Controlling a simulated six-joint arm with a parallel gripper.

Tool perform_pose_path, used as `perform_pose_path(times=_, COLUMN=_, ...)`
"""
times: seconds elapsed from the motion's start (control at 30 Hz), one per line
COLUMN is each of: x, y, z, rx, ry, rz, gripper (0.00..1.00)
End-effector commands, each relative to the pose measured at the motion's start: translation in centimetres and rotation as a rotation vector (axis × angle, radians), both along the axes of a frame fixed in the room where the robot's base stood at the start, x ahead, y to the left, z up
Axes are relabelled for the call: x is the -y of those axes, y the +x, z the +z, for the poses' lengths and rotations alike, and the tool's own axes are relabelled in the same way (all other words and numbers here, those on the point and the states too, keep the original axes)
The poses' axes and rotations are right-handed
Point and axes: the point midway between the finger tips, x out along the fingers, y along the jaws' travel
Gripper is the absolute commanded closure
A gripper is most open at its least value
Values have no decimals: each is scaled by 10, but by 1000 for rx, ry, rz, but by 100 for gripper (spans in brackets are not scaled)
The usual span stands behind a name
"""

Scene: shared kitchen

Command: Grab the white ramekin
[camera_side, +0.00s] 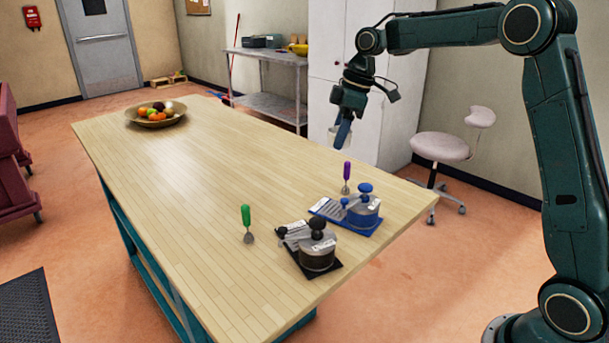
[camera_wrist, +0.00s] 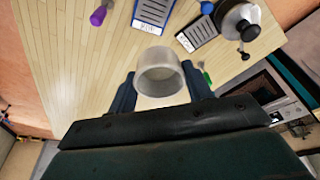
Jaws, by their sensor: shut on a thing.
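The white ramekin (camera_wrist: 160,76) is held between the two blue fingers of my gripper (camera_wrist: 162,92) in the wrist view. In the side view my gripper (camera_side: 342,132) is raised above the far right part of the wooden table (camera_side: 180,210). A pale part of the ramekin (camera_side: 333,131) shows beside the fingers there, partly hidden by them. The gripper is shut on the ramekin, which is clear of the tabletop.
On the table's near right are a blue set with a lidded pot (camera_side: 362,212), a black set with a lidded pot (camera_side: 317,249), a purple-handled utensil (camera_side: 346,173) and a green-handled utensil (camera_side: 246,217). A fruit bowl (camera_side: 157,115) stands at the far end. The table's middle is clear.

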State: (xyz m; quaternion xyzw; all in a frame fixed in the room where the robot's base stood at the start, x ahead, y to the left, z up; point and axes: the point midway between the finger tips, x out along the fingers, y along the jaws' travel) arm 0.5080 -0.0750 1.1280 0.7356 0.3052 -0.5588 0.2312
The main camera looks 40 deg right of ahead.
Motion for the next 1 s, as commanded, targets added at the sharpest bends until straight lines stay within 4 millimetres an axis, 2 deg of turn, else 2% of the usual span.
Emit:
perform_pose_path(times=0.1, x=1, y=0, z=10, rx=1, ry=-1, rz=-1, gripper=73)
perform_pose_path(times=0.3, x=1, y=0, z=16, rx=-1, ry=-2, rz=0, gripper=73)
perform_pose_path(times=1.0, x=-4, y=0, z=12, rx=-1, ry=-2, rz=40, gripper=73)
